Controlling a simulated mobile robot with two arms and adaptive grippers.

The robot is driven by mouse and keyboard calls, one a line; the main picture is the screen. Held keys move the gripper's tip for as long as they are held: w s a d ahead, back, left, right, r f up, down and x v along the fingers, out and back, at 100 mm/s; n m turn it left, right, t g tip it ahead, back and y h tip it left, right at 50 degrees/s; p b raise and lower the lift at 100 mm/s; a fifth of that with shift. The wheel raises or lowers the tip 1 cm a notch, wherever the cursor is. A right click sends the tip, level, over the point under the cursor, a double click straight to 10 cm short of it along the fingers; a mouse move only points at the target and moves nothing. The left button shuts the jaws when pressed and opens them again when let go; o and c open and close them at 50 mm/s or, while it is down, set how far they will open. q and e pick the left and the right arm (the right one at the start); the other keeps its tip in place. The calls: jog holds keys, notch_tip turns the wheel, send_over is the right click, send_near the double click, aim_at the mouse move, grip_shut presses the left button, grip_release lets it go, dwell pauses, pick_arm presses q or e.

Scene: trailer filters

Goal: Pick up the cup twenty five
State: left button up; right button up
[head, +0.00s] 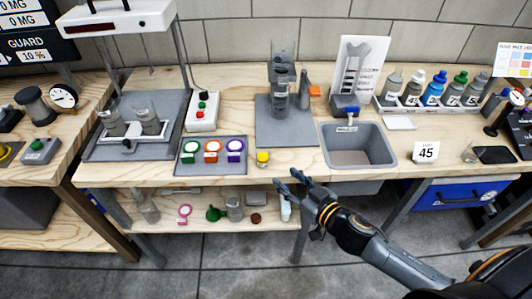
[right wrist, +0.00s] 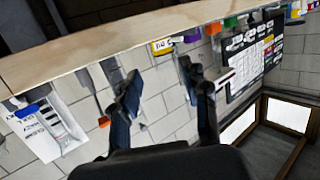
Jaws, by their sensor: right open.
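A small cup with a yellow band (head: 263,158) stands at the front edge of the bench, just right of the pad with coloured rings; its marking is too small to read. In the right wrist view a yellow-labelled cup (right wrist: 162,47) shows ahead, near my open fingers. My right gripper (head: 289,180) is open and empty, in front of the bench edge, to the right of and nearer than the yellow cup. Two grey cups (head: 151,122) stand on the platform at the left. I cannot tell which cup is number twenty five. My left gripper is not in view.
Bottles (head: 432,90) line the back right. A lower shelf (head: 190,225) carries small items.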

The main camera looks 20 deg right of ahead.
aim_at(267, 162)
jog(key=x, duration=0.6)
jog(key=shift+w, duration=0.1)
jog(key=shift+w+a+p, duration=0.1)
jog(key=shift+w+p, duration=0.25)
jog(key=shift+w, duration=0.05)
jog(key=x, duration=0.5)
jog(key=shift+a+r+p, duration=0.15)
jog(key=shift+p, duration=0.25)
jog(key=shift+s, duration=0.15)
jog(key=shift+c, duration=0.7)
jog(key=c, duration=0.7)
jog(key=shift+c, duration=0.5)
